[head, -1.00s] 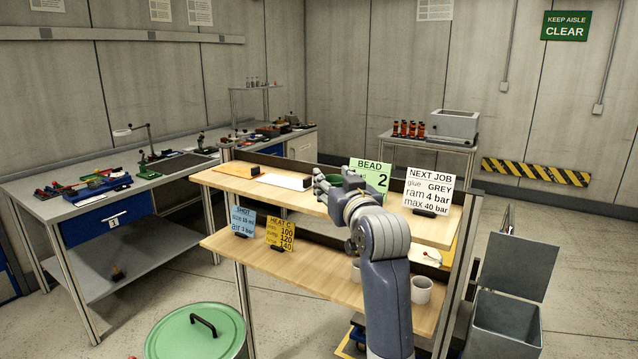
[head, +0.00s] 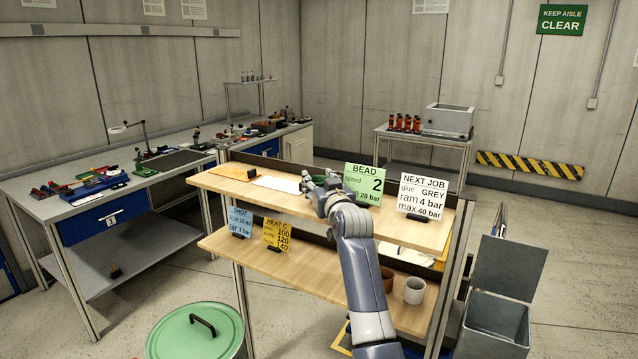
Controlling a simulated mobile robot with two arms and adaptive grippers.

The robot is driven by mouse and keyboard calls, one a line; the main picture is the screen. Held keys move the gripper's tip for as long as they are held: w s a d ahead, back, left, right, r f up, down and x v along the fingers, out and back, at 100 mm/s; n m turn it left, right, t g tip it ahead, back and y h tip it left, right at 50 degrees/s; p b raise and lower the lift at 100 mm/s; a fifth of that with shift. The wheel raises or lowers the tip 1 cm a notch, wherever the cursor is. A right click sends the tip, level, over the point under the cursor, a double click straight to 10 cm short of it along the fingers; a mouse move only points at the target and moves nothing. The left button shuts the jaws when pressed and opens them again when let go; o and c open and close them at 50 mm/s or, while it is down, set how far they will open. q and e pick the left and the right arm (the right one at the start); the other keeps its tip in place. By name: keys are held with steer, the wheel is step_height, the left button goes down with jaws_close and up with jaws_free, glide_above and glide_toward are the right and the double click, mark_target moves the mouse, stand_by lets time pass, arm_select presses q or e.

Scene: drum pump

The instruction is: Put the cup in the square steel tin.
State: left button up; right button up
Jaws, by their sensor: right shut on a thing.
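My right gripper (head: 318,183) is over the top board of the shelf unit, in front of the green BEAD card. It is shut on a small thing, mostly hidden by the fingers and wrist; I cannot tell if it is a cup. On the lower board stand a pale grey cup (head: 414,290) and a brown cup (head: 387,280), the brown one partly behind my right arm. A square grey metal container (head: 496,322) with its lid raised stands on the floor at the right, apart from my gripper. My left gripper is out of view.
The wooden shelf unit (head: 240,189) holds upright cards, including the green BEAD card (head: 363,184) and white NEXT JOB card (head: 421,195). A green-lidded drum (head: 190,335) stands front left. A steel box (head: 448,120) sits on the back table.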

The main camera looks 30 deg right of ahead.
steer(key=shift+f, duration=0.6)
steer(key=o, duration=1)
steer(key=shift+f, duration=0.15)
steer(key=shift+o, duration=0.2)
